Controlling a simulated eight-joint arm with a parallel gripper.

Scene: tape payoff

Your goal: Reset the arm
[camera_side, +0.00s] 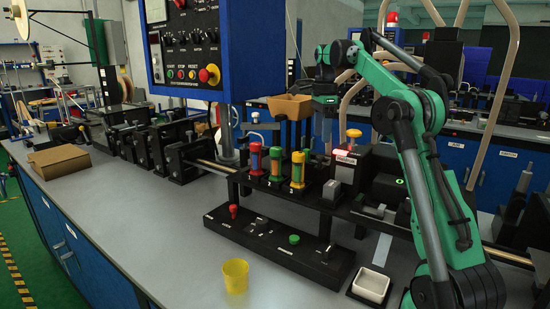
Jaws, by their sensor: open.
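My green and black arm rises from the bench at the lower right, bends high up and reaches back left. My gripper (324,98) hangs below the wrist, above the row of coloured valves. It is open, and nothing shows between its fingers, though they are small and dark at this distance. It is just right of a tan bin (290,106) and appears apart from it, but the depth is hard to judge.
Below stand coloured cylinders (276,166) on a black rail. A black control strip (278,243), a yellow cup (235,277) and a white tray (371,286) are in front. A blue panel (190,45) hangs left; a cardboard box (59,161) lies far left. The front-left bench is clear.

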